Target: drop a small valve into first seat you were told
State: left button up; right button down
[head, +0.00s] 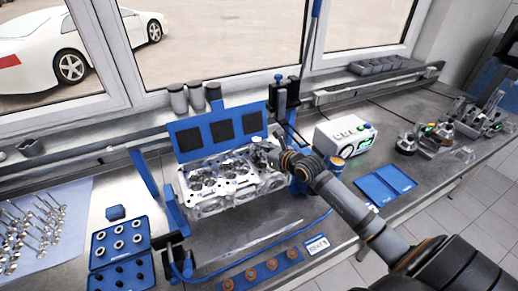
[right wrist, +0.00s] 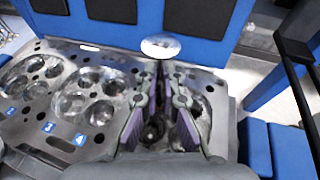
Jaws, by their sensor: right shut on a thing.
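The silver cylinder head (head: 215,205) sits in a blue stand on the bench; its valve seats face up, and it also fills much of the right wrist view (right wrist: 60,143). My right gripper (head: 262,150) is over the right end of the head. In the right wrist view my right gripper (right wrist: 162,68) is shut on a valve (right wrist: 160,46), whose round shiny disc shows beyond the fingertips. The valve's stem is hidden by the fingers. More valves (head: 35,228) lie on a pale cloth at the far left. My left gripper is not in view.
A blue panel (head: 193,138) with dark pads stands behind the head. A blue tray (head: 119,250) of small parts lies left of it, and a blue strip with orange rings (head: 250,274) in front. A white device (head: 345,135) and blue trays (head: 385,184) stand to the right.

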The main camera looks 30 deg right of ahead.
jog(key=shift+f+b, duration=0.9)
jog(key=shift+f, duration=0.4)
jog(key=c, duration=1.4)
grip_release()
jog(key=shift+c, duration=0.2)
notch_tip(320, 180, up, 10)
jog(key=shift+r, duration=0.1)
